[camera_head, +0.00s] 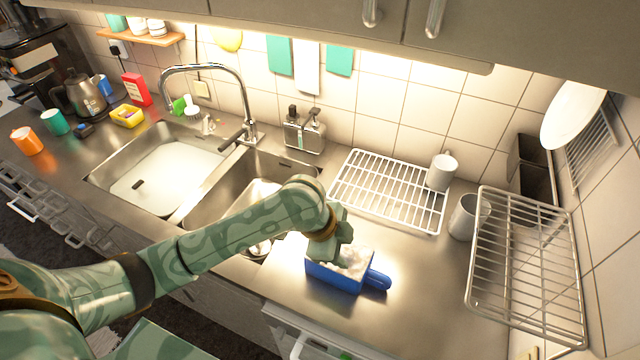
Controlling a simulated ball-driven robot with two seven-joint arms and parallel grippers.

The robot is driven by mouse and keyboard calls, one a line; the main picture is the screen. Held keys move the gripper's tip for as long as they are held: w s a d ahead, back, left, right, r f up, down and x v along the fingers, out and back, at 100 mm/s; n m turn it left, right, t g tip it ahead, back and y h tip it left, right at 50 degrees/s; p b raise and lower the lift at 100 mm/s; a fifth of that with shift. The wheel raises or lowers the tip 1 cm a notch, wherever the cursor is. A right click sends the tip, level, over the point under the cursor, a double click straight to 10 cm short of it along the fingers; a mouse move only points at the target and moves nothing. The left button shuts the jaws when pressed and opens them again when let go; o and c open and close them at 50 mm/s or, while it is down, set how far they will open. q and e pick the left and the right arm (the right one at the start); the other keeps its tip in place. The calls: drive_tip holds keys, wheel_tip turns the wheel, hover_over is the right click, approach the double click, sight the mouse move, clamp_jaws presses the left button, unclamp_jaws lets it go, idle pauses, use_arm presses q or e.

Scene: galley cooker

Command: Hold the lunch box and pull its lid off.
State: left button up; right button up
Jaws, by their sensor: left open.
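A blue box (335,281) with a rounded blue handle (378,280) at its right end sits on the steel counter, right of the sink. It is the likeliest lunch box here. Its top shows a white, lumpy surface (354,262); I cannot tell whether this is a lid or contents. My left gripper (338,246) is open, right over the back left part of the box and hiding some of it. I cannot tell whether its fingers touch the box. My right gripper is out of view.
A white wire rack (390,190) with a mug (441,172) lies behind the box. Another mug (466,217) and a raised wire rack (525,265) stand to the right. The sink (160,175) is left. The counter just right of the box is clear.

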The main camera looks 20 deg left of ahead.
use_arm(q)
drive_tip(key=w+a+r+m+g+p, duration=0.1)
drive_tip(key=w+a+r+m+g, duration=0.2)
drive_tip(key=a+r, duration=0.55)
drive_tip(key=b, duration=0.3)
approach(358, 256)
drive_tip(key=shift+n+y, duration=0.4)
drive_tip(key=f, duration=0.3)
drive_tip(key=a+f, duration=0.1)
drive_tip(key=f, duration=0.1)
drive_tip(key=shift+s+a+f, duration=0.1)
drive_tip(key=shift+s+f, duration=0.15)
drive_tip(key=shift+s, duration=0.1)
